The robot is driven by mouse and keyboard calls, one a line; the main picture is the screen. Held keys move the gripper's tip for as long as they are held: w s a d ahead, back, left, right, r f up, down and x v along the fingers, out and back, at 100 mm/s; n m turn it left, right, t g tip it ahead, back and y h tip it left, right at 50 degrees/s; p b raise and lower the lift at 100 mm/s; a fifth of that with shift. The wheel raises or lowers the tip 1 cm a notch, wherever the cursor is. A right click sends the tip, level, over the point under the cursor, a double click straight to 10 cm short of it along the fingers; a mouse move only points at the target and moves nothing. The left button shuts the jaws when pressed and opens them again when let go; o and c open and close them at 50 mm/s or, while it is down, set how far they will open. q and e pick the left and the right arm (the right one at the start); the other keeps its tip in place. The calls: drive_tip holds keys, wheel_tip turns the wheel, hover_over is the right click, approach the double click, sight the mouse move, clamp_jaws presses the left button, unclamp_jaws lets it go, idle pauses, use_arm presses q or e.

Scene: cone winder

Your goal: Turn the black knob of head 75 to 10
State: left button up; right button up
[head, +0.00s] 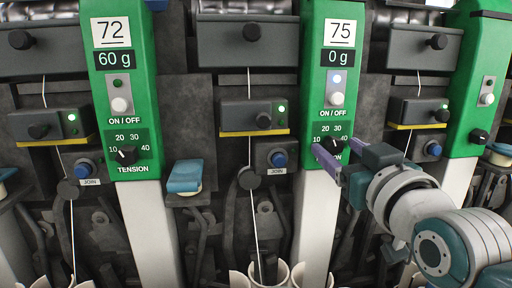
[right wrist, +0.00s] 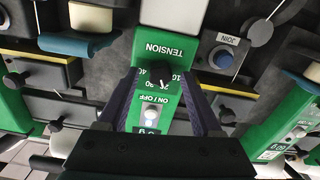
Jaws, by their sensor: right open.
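The black knob (head: 333,146) of head 75 sits on the tension dial of the green panel (head: 313,90) in the head view. The numbers 10, 20 and 30 show around it; the gripper partly covers the knob. In the right wrist view the knob (right wrist: 160,75) lies upside down below the word TENSION, its light pointer line seemingly near 20. The display (head: 335,57) under the label 75 reads 0 g. My right gripper (head: 336,152) is open, with one purple finger on each side of the knob; contact cannot be told. My left gripper is not in view.
Green head 72 (head: 118,80), with its own knob (head: 127,154), stands to the left. Another green head (head: 485,80) stands to the right. Blue JOIN buttons (head: 278,159) and a blue-topped lever (head: 185,176) sit between heads.

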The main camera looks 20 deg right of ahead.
drive_tip(key=shift+w, duration=0.1)
clamp_jaws()
idle(0.5)
